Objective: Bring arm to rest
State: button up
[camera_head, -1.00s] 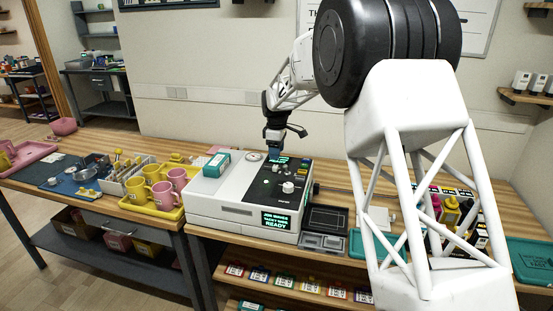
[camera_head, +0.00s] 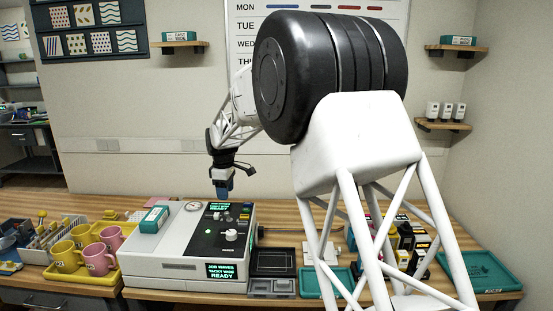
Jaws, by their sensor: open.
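My gripper (camera_head: 222,186) hangs at the end of my arm above the back of the white press machine (camera_head: 170,242), pointing down. It is open, with nothing seen in it; its fingertips are small in this view. The press has a black control panel with knobs, a round gauge and a green-lit screen (camera_head: 221,271) whose last line reads READY. A teal and white box (camera_head: 154,219) lies on top of the press at the left. My large arm links cover part of the bench at the right.
Yellow and pink mugs stand in a yellow tray (camera_head: 77,275) left of the press. A dark flat plate (camera_head: 273,261) and a grey tray (camera_head: 272,287) lie to its right. Bottles and a teal tray (camera_head: 476,270) are further right. Wall shelves (camera_head: 443,126) hang at upper right.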

jog(key=s+d+r+m+t, duration=0.1)
jog(key=s+d+r+m, duration=0.4)
jog(key=s+d, duration=0.75)
jog(key=s+d+r+m, duration=0.3)
jog(key=s+d+r, duration=0.4)
jog(key=s+d, duration=0.55)
jog(key=s+d+f+m, duration=0.2)
jog(key=s+d+m, duration=0.1)
jog(key=s, duration=0.7)
jog(key=s+d+f+m+t, duration=0.1)
jog(key=s+d+f+m, duration=0.1)
jog(key=s+d, duration=0.4)
jog(key=s+d+f+m, duration=0.2)
jog(key=s+d+m, duration=0.2)
jog(key=s, duration=0.9)
jog(key=shift+s+d+f, duration=0.3)
jog(key=shift+f, duration=0.1)
